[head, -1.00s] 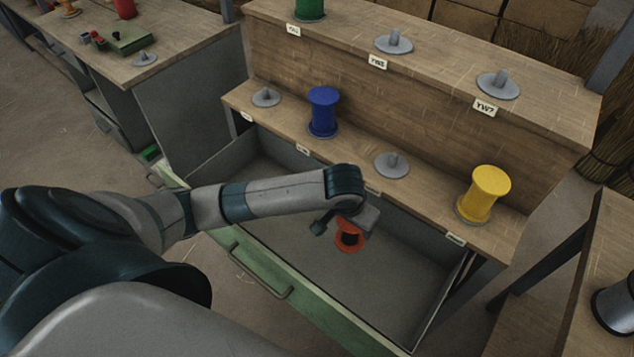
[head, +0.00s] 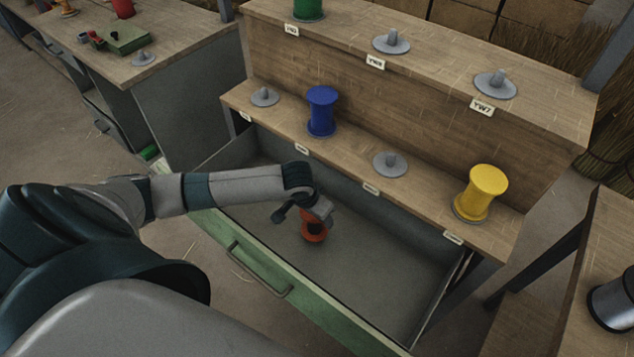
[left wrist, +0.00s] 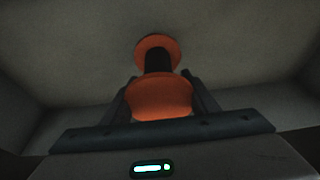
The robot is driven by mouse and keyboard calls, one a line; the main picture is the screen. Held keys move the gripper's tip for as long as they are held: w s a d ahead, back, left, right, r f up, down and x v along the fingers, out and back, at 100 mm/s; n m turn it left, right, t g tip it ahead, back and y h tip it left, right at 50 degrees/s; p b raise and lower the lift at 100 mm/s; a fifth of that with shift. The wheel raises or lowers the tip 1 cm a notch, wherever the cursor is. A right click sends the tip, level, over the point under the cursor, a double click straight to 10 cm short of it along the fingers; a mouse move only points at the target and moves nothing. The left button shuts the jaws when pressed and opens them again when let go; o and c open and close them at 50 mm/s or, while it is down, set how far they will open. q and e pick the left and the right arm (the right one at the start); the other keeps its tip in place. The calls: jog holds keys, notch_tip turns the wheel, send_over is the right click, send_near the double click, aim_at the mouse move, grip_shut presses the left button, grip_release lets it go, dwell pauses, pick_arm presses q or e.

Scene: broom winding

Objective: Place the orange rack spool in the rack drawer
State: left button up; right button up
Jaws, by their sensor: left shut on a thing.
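The orange spool (head: 313,238) has orange flanges and a dark core. It is in my left gripper (head: 300,214), low inside the open rack drawer (head: 385,275). In the left wrist view the spool (left wrist: 160,97) lies between the two fingers (left wrist: 160,92), which are shut on it, with the grey drawer walls around. I cannot tell whether the spool touches the drawer floor. The drawer is grey inside with a green front and a handle. My right gripper is not in view.
The wooden rack (head: 345,150) behind the drawer holds a blue spool (head: 322,111), a yellow spool (head: 481,192), a green spool (head: 308,9) and several empty grey pegs. The drawer's right part is clear. A table with a dark spool (head: 614,300) stands at right.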

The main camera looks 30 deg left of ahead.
aim_at(309, 215)
pick_arm(q)
jog(key=shift+f, duration=2)
jog(key=shift+f, duration=0.15)
jog(key=o, duration=1)
jog(key=shift+o, duration=0.2)
jog(key=v, duration=1.2)
